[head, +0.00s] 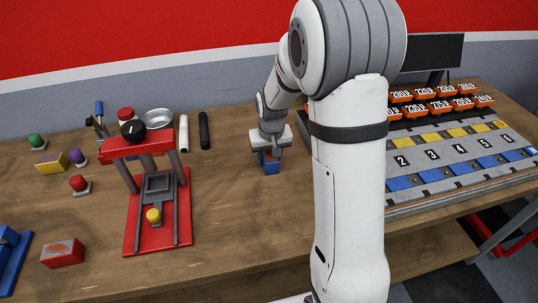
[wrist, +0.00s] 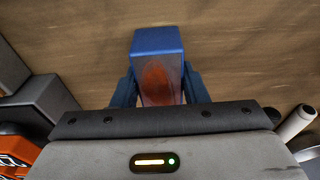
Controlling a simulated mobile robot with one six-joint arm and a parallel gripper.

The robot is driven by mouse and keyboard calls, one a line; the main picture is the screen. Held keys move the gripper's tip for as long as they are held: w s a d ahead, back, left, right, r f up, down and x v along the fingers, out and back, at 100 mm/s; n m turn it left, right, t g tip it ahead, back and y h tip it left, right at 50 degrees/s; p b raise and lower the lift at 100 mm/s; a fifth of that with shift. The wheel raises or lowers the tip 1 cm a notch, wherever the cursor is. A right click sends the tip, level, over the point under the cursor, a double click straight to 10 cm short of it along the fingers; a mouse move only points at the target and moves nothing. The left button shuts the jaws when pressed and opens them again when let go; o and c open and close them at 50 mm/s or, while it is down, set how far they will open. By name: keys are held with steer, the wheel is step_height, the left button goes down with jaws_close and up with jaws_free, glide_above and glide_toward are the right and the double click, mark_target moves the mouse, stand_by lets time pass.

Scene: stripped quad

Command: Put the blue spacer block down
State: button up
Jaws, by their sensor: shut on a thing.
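The blue spacer block (head: 271,168) is below my gripper (head: 269,155) in the head view, over the bare wooden middle of the workbench (head: 232,205). In the wrist view the blue spacer block (wrist: 158,42) sits between the two dark blue fingers of my gripper (wrist: 160,84), which is shut on it. The face towards the wrist camera shows an orange-red patch. The block looks about upright. I cannot tell whether its underside touches the wood.
A red press fixture (head: 158,215) stands to the left, with a white tube (head: 183,134) and a black tube (head: 204,131) behind. A grey numbered rack (head: 440,160) with orange bins (head: 440,107) is to the right, partly behind my arm. Wood around the block is clear.

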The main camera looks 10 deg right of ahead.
steer(key=o, duration=0.9)
steer(key=shift+f, duration=0.15)
steer(key=shift+c, duration=0.2)
steer(key=o, duration=0.5)
steer(key=shift+c, duration=0.2)
